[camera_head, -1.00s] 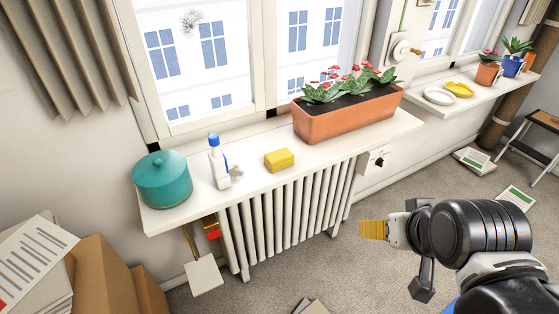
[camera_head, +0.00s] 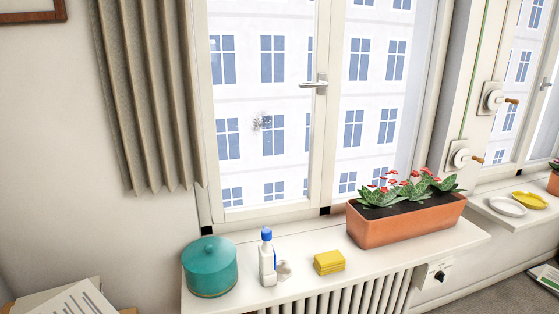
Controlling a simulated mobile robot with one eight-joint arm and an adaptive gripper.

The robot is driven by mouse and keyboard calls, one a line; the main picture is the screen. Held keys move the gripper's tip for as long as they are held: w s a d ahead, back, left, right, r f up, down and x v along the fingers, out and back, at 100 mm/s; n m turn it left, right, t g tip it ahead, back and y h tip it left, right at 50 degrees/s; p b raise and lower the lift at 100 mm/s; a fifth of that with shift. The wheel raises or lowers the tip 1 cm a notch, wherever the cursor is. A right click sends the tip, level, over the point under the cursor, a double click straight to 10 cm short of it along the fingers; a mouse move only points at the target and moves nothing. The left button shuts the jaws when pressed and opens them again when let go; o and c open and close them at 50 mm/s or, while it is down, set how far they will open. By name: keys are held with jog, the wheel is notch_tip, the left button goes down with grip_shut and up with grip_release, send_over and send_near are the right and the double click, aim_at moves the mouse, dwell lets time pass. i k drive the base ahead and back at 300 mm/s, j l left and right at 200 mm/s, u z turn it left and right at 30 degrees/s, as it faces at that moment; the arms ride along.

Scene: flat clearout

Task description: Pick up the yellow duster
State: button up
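The yellow duster (camera_head: 329,262) looks like a small, thick folded block. It lies on the white windowsill (camera_head: 225,302), in front of the window and left of the terracotta planter. Its top and front faces show, and nothing covers it. My gripper is out of view, so I cannot see whether it is open or holds anything.
A white spray bottle with a blue cap (camera_head: 267,258) and a small pale lump (camera_head: 285,270) stand left of the duster. A teal lidded pot (camera_head: 210,267) is farther left. The planter with red flowers (camera_head: 405,224) is close on the right. A radiator (camera_head: 365,297) is below.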

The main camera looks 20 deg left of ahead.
aim_at(326, 263)
jog(key=i+l, duration=0.15)
jog(key=i, duration=1.05)
